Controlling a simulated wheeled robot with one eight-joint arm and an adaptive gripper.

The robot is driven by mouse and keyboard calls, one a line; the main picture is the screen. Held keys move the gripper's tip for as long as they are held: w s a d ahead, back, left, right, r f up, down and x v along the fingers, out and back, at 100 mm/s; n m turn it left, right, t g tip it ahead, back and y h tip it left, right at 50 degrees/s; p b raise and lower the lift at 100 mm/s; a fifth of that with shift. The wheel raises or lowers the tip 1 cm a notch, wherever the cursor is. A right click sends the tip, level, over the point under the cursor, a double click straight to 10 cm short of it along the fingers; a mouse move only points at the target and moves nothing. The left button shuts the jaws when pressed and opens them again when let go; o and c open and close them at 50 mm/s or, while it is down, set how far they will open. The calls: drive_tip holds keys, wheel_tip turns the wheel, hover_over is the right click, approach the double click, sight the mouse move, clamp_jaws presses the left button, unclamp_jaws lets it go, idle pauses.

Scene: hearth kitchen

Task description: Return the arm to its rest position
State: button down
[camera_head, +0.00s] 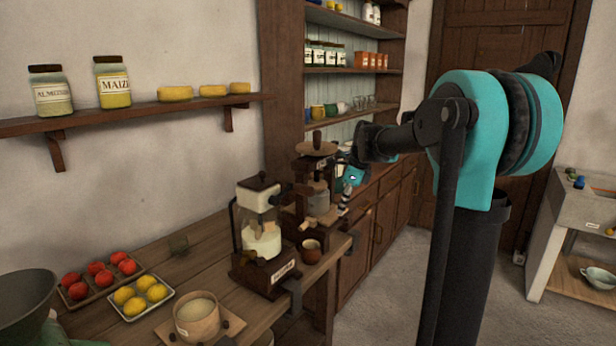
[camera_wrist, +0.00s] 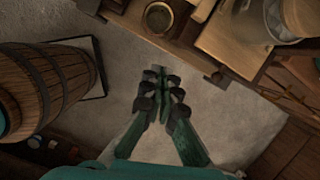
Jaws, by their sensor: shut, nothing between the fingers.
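My gripper (camera_wrist: 163,78) shows in the wrist view with its fingers together and nothing between them. It hangs over bare floor, apart from the wooden counter edge at the top of that view. In the head view my teal and black arm (camera_head: 470,135) rises at the right and reaches left towards the counter. Its teal far end (camera_head: 354,176) is beside the counter, close to the grinder with the wooden top (camera_head: 318,185). The fingertips are too small to make out there.
The wooden counter (camera_head: 215,255) bears a glass-bodied mill (camera_head: 262,235), a brown cup (camera_head: 311,251), a wooden tub (camera_head: 197,318) and trays of red and yellow fruit. A barrel (camera_wrist: 45,85) stands left in the wrist view. The floor (camera_head: 390,285) between counter and stone sink (camera_head: 578,215) is clear.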

drive_tip(key=s+d+f+n+t+h, duration=0.1)
drive_tip(key=s+d+f+n, duration=0.3)
drive_tip(key=s+f+n, duration=0.6)
drive_tip(key=s+d+f+n+t+h, duration=0.1)
drive_tip(key=s+d+f+n, duration=0.3)
drive_tip(key=s+f+n, duration=0.6)
drive_tip(key=s+n+h, duration=0.1)
drive_tip(key=s, duration=0.7)
drive_tip(key=shift+d+n+t, duration=0.15)
drive_tip(key=shift+n+t, duration=0.15)
